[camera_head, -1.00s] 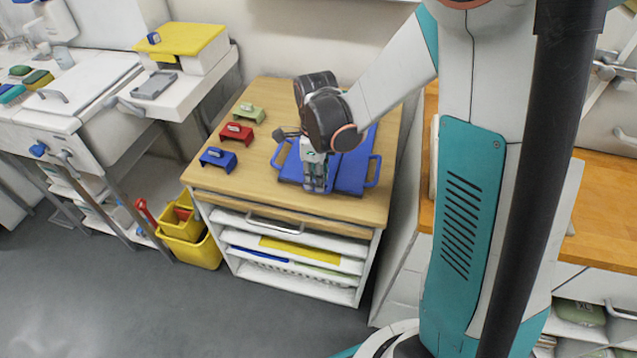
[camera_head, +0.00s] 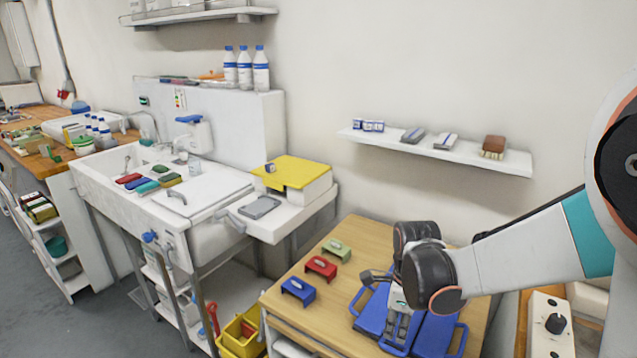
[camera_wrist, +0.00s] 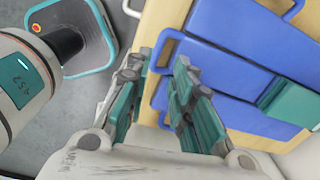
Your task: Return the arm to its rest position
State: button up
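My gripper (camera_head: 398,330) hangs over the blue handled boards (camera_head: 437,334) on the wooden-topped cabinet, pointing down. The blue boards (camera_wrist: 235,72) lie beyond and to the right of the fingers in that view. Whether the fingertips touch a board cannot be told. My arm reaches in from the right side of the head view.
Blue (camera_head: 298,291), red (camera_head: 321,267) and green (camera_head: 336,250) brackets stand left of the boards on the wooden top (camera_head: 375,237). A wall shelf (camera_head: 440,150) with small items is above. A sink unit (camera_head: 150,200) and yellow bins (camera_head: 240,338) are left.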

jog(key=s+r+n+t, duration=0.6)
jog(key=s+r+n, duration=0.9)
jog(key=n, duration=0.8)
jog(key=shift+a+n+t, duration=0.15)
jog(key=shift+n+t, duration=0.15)
jog(key=shift+t, duration=0.1)
jog(key=shift+r, duration=0.1)
